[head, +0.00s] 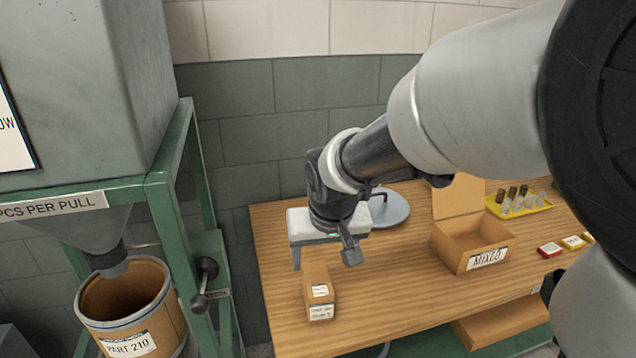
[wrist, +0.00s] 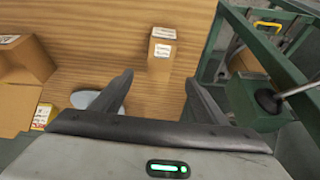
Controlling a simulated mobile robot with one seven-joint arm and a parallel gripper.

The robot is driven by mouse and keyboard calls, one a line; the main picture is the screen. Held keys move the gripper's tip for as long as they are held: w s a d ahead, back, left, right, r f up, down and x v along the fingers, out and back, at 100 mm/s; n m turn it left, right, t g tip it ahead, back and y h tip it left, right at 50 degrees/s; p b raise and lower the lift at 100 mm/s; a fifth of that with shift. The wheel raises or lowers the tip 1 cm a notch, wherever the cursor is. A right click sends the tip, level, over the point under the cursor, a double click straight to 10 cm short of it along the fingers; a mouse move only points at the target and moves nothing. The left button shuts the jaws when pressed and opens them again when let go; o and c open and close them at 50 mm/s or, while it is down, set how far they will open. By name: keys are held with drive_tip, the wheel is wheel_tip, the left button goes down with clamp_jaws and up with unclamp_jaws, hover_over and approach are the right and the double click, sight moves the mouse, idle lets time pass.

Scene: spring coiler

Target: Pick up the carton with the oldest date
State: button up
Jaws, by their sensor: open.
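A small brown carton (head: 317,287) stands upright near the left end of the wooden table, with white labels on its top and front. The print on the labels is too small to read, so I cannot tell its date. My gripper (head: 324,254) is open and empty, just above and behind the carton. In the wrist view the carton (wrist: 161,54) shows beyond the gap between the open fingertips (wrist: 158,80), apart from both. No other closed carton of this kind is clearly in view.
An open box marked MIXED (head: 470,248) stands to the right on the table (head: 400,300). A grey disc (head: 388,208), a yellow tray (head: 520,206) and small coloured boxes lie behind and right. At left are a green machine frame (head: 172,240) with a lever and a PART 210 drum (head: 128,310).

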sight(316, 288)
drive_tip(key=b+x, duration=0.3)
drive_tip(key=x, duration=1.4)
drive_tip(key=shift+f, duration=0.25)
drive_tip(key=shift+f, duration=0.25)
drive_tip(key=shift+r, duration=0.1)
drive_tip(key=c, duration=1.6)
